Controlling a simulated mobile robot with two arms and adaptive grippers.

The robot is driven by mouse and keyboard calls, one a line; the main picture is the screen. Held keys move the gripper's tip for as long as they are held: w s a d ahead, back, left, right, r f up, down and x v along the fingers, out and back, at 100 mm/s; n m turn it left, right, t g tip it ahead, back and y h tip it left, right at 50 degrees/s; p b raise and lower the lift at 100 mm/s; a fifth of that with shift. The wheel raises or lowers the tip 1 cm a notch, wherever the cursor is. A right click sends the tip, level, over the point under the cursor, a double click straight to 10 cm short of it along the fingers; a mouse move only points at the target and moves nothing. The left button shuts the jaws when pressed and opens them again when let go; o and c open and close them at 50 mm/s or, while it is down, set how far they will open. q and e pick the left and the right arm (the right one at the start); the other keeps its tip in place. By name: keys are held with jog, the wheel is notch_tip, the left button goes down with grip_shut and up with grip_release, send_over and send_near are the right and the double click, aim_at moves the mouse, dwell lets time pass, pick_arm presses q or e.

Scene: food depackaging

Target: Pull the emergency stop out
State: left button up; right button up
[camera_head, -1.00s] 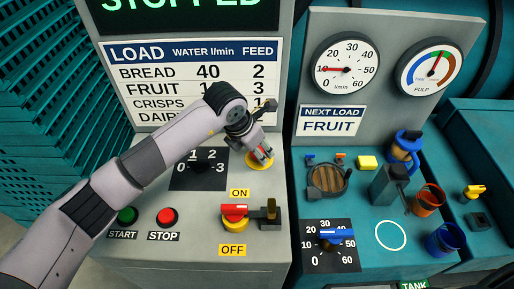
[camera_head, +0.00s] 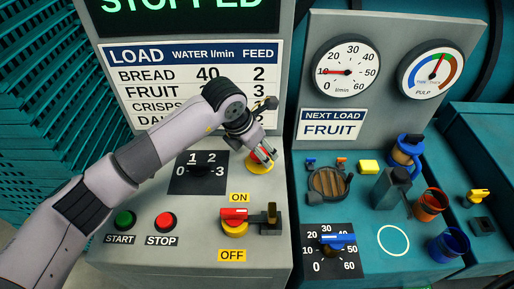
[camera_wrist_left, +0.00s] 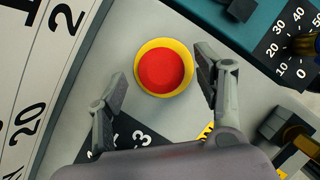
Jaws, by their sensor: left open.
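The emergency stop is a red mushroom button (camera_wrist_left: 161,70) on a yellow round base (camera_wrist_left: 142,87), mounted on the grey console. In the left wrist view it sits between and a little beyond the fingertips of my open left gripper (camera_wrist_left: 160,68). In the head view my left gripper (camera_head: 268,155) is over the button, and the yellow base (camera_head: 259,168) shows beneath it with some red visible. The fingers appear apart from the button, with nothing held. The button's height cannot be judged. My right gripper is not in view.
Close by on the console are the 0-3 selector (camera_head: 202,170), the red-handled ON/OFF switch (camera_head: 235,214), the green START button (camera_head: 125,220) and the red STOP button (camera_head: 165,221). The load sign (camera_head: 190,55) stands behind. A blue-handled dial (camera_head: 338,239) is to the right.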

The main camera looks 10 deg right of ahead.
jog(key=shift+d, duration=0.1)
pick_arm(q)
jog(key=v, duration=1.2)
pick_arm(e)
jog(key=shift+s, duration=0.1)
